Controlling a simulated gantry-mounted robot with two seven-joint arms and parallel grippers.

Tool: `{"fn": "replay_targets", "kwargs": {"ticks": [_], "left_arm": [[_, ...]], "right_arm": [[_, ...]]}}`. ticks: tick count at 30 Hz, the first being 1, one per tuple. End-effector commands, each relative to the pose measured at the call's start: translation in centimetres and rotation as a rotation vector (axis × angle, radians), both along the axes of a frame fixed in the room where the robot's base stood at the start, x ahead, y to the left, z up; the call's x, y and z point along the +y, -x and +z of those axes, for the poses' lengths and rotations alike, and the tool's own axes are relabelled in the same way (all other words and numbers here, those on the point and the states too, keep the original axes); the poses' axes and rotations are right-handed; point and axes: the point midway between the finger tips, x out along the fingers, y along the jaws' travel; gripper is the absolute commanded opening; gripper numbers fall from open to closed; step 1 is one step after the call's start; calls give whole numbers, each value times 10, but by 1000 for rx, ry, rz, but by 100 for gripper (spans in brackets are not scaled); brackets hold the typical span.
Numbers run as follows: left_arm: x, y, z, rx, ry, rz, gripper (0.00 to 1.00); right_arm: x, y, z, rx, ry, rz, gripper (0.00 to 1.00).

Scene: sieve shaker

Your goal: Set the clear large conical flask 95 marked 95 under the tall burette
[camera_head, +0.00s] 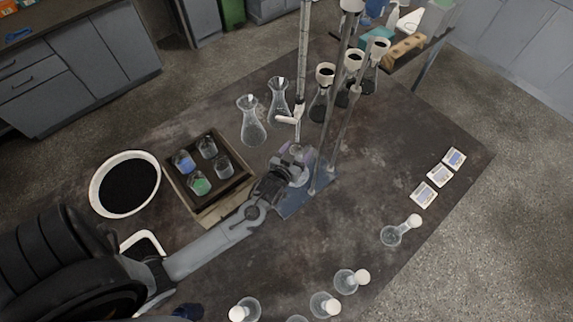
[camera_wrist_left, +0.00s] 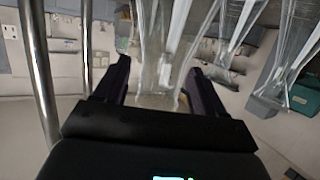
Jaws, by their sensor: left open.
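The tall burette (camera_head: 303,60) stands upright, its white stopcock above the stand's blue base (camera_head: 310,202). A clear conical flask (camera_head: 298,153) stands at this base beneath the burette tip, partly hidden by my gripper; I cannot read any mark on it. My left gripper (camera_head: 293,163) is open at this flask. In the left wrist view clear glass (camera_wrist_left: 162,75) lies between the two open dark fingers (camera_wrist_left: 155,85), and I cannot tell whether they touch it. Two more clear conical flasks, one at left (camera_head: 252,122) and one at right (camera_head: 279,102), stand behind. My right gripper is not in view.
A wooden tray (camera_head: 207,215) with several small jars and a white-rimmed black basin (camera_head: 92,190) are at left. Several dark flasks with funnels (camera_head: 325,75) stand behind the rods (camera_head: 337,100). Round flasks (camera_head: 390,235) lie along the front, cards (camera_head: 439,175) at right.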

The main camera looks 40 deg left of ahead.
Motion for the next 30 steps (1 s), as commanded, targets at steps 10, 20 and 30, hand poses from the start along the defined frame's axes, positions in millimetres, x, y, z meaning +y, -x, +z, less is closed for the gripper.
{"fn": "replay_targets", "kwargs": {"ticks": [10, 20, 30], "left_arm": [[-19, 59, 17, 1, 2, 1, 70], [-32, 92, 28, 14, 8, -6, 70], [-79, 127, 20, 374, 109, -201, 70]], "right_arm": [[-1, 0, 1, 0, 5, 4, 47], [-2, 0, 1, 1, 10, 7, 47], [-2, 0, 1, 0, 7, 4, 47]]}}
